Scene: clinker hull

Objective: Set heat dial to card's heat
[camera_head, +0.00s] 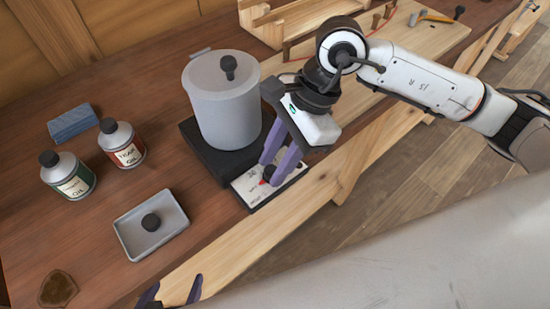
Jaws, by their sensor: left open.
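The heat dial (269,172) is a small dark knob with a red mark on a white, lettered panel (254,196) at the front of a black heater base (205,152). A grey lidded pot (222,105) stands on the base. My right gripper (269,171) reaches down from the right, its two purple fingers on either side of the dial; it looks shut on it. The fingers hide part of the panel, and its lettering is too small to read. My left gripper (172,295) is open and empty at the bottom edge, partly cut off. I cannot make out a heat card.
Two labelled cans, one green (70,181) and one red (123,150), stand at the left near a blue block (72,122). A wooden board with tools (425,18) is at the back right.

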